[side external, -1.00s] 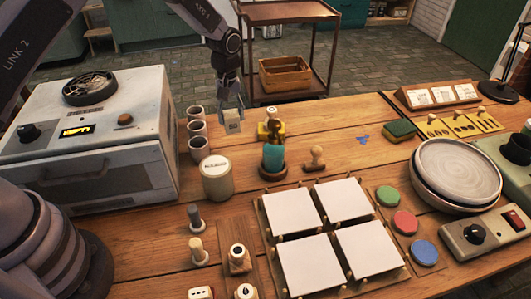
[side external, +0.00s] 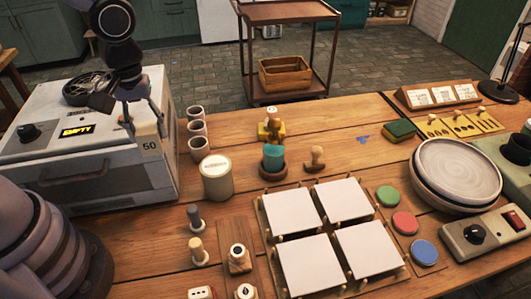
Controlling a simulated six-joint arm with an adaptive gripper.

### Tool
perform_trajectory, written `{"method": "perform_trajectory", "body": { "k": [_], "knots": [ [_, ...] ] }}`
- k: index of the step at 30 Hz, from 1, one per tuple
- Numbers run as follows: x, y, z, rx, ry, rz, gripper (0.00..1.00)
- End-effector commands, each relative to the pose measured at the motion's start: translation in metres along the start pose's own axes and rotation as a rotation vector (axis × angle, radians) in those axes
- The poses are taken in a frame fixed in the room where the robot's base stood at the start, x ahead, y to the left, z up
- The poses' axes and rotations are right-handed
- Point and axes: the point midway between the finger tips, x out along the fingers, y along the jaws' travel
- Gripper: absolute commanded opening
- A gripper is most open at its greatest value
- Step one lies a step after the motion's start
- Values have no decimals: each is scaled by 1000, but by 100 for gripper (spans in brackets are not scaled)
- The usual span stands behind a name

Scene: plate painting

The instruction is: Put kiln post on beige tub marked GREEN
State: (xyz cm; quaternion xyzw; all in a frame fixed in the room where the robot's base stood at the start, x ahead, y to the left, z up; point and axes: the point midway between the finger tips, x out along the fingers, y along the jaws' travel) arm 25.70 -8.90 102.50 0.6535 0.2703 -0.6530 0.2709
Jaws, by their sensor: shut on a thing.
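Whether the block touches the kiln is unclear. A round beige tub (side external: 216,184) with a pale lid stands on the table, to the right of and lower in the picture than the block. The label on its lid is too small to read. The block and the tub are apart.
The white kiln (side external: 85,165) fills the left side. Several brown cups (side external: 198,145) stand between it and the tub. White tiles (side external: 332,205) lie in front. Bare wood lies behind the stamp (side external: 315,158).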

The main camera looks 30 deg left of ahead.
Motion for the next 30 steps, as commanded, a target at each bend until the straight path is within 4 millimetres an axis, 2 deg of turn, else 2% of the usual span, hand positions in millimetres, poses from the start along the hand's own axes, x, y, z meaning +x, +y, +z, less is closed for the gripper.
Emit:
{"method": "perform_trajectory", "body": {
  "k": [7,12,22,27,30],
  "knots": [
    [31,60,-29,0,-1,-2,2],
    [64,85,-41,0,-2,-4,2],
    [94,106,-52,0,-1,-3,2],
    [117,105,-51,0,-1,-2,2],
    [120,105,-51,0,0,0,2]
  ]
}}
